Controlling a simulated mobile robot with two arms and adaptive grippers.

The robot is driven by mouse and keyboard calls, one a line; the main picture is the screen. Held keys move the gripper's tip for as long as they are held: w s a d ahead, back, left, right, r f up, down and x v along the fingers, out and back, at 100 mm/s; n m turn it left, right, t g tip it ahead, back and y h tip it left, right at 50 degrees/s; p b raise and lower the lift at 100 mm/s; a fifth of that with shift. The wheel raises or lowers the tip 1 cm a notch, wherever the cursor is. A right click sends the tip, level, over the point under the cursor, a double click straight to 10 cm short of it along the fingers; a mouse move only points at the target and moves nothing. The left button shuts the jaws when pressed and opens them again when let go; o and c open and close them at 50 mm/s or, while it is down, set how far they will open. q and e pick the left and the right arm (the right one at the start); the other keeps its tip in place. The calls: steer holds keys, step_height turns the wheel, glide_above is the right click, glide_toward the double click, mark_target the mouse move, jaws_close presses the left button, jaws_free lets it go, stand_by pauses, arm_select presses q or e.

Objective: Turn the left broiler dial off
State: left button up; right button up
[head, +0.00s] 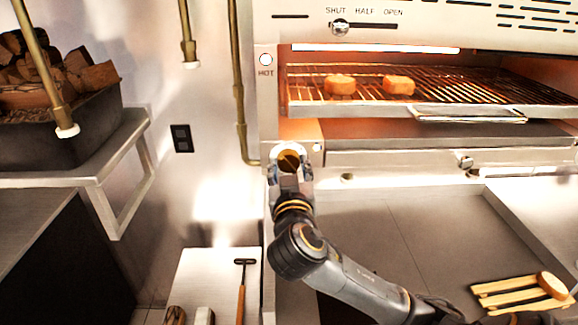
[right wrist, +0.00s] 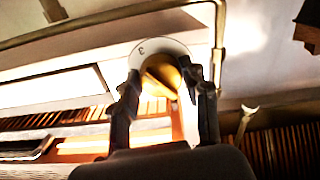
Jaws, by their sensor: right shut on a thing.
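The left broiler dial (head: 289,160) is a brass-coloured knob on a pale round plate, low on the left of the broiler front (head: 330,130). My right gripper (head: 288,172) is at the dial, with its arm reaching up from the lower right in the head view. In the right wrist view the dial (right wrist: 161,75) sits between the two dark fingers of the right gripper (right wrist: 163,90), which is shut on it. A mark like a 3 shows on the plate's rim there. The dial's pointer is not clear. My left gripper is not in view.
The broiler rack (head: 450,85) holds two toasted pieces (head: 340,84) under a glowing element. A HOT lamp (head: 265,60) and a vent slider (head: 340,27) are above. A wooden slatted board (head: 500,290) with one piece lies lower right. A brass pipe (head: 238,90) runs left of the dial.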

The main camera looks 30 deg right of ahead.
steer(key=n+p, duration=0.1)
steer(key=n, duration=0.3)
steer(key=shift+r+p, duration=0.1)
steer(key=shift+p, duration=0.3)
steer(key=n+p, duration=0.2)
steer(key=n, duration=0.2)
steer(key=shift+d, duration=0.1)
steer(key=n+p, duration=0.1)
steer(key=n, duration=0.1)
steer(key=shift+n+p, duration=0.3)
steer(key=shift+p, duration=0.1)
steer(key=n+p, duration=0.1)
steer(key=n, duration=0.1)
steer(key=shift+s+n, duration=0.1)
steer(key=shift+n, duration=0.3)
steer(key=n, duration=0.3)
steer(key=shift+n, duration=0.3)
steer(key=n, duration=0.4)
steer(key=shift+n, duration=0.3)
steer(key=n, duration=0.6)
steer(key=shift+n, duration=0.4)
steer(key=o, duration=1.2)
steer(key=shift+r, duration=0.1)
steer(key=shift+c, duration=0.2)
